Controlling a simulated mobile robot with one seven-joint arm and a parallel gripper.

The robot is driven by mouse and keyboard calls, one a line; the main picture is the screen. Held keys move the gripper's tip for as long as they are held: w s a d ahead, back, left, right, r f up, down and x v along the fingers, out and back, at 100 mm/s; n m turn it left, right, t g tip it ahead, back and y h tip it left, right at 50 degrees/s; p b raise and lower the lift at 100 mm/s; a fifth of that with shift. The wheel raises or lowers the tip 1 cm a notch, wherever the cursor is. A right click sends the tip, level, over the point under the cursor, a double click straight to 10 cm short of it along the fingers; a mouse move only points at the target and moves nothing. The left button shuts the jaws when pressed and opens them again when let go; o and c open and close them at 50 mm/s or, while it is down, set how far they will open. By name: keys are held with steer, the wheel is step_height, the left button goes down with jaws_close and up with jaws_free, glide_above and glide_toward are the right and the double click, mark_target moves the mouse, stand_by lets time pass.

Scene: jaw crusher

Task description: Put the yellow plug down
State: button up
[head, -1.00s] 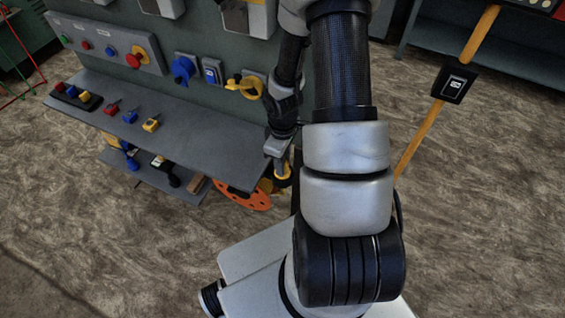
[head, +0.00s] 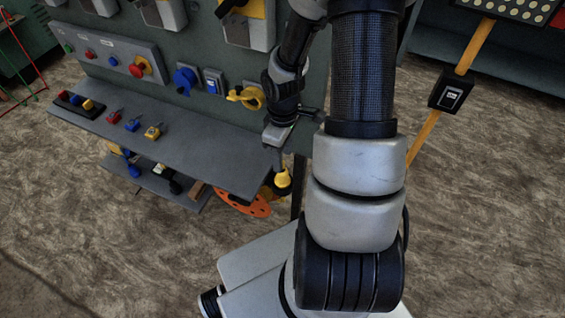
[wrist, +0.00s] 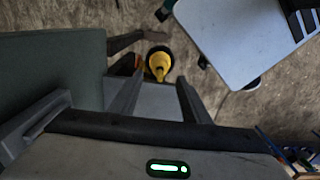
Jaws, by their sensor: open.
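The yellow plug (head: 283,178) is below my gripper (head: 283,158) in the head view, beside the right end of the grey shelf. In the wrist view the plug (wrist: 159,63) shows its yellow body with a dark ring around it, just beyond the fingertips. My gripper (wrist: 155,95) is open, with a finger on each side and a gap between them. The fingers do not appear closed on the plug. I cannot tell what the plug rests on.
The grey shelf (head: 205,150) carries small red, blue and yellow items. A lower shelf (head: 150,181) holds blue and black plugs. The panel above has a blue socket (head: 186,79) and a yellow one (head: 246,97). An orange disc (head: 243,202) sits below the shelf's right end.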

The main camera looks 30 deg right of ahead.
steer(key=shift+r+p, duration=0.3)
steer(key=shift+r, duration=1.65)
